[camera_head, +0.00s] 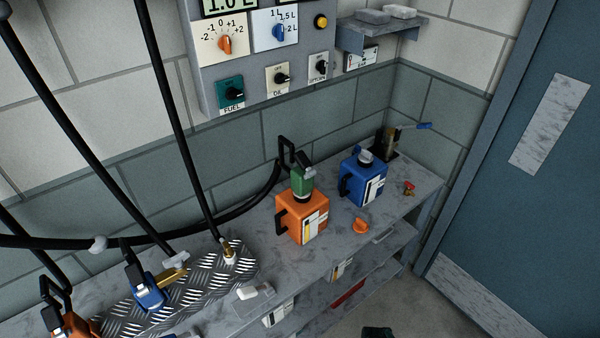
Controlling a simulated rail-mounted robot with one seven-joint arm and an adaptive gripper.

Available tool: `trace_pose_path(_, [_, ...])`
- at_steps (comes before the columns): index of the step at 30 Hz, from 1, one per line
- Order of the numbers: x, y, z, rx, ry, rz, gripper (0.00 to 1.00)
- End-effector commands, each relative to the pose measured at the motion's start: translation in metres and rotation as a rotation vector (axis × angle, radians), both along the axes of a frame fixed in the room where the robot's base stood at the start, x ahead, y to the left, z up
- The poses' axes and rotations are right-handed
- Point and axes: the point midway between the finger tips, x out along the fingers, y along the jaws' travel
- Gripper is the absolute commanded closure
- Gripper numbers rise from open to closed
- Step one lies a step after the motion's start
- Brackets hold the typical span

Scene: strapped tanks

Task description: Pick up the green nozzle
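The green nozzle (301,179) stands upright in the top opening of the orange tank (303,216) on the grey shelf. Its black handle loop (287,150) rises on its upper left, and a black hose (240,211) runs from it to the left along the wall. The nozzle's spout is hidden inside the tank. I cannot make out my gripper. A small dark shape (377,331) shows at the bottom edge, apart from the nozzle, and I cannot tell what it is.
A blue tank (363,181) stands right of the orange one. An orange cap (361,226) and a small red valve (409,188) lie on the shelf. A blue nozzle (146,290) and an orange nozzle (72,324) are at the left. Hanging hoses cross the left side; a control panel is above.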

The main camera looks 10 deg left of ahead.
Motion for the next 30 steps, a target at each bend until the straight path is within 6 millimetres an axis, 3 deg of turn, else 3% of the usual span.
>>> trace_pose_path(2, [0.0, 0.0, 0.0, 0.0, 0.0, 0.0, 0.83])
trace_pose_path(17, [0.0, 0.0, 0.0, 0.0, 0.0, 0.0, 0.01])
trace_pose_path(26, [0.0, 0.0, 0.0, -0.001, 0.0, -0.001, 0.01])
trace_pose_path(30, [0.012, -0.002, 0.0, -0.015, -0.006, -0.017, 0.01])
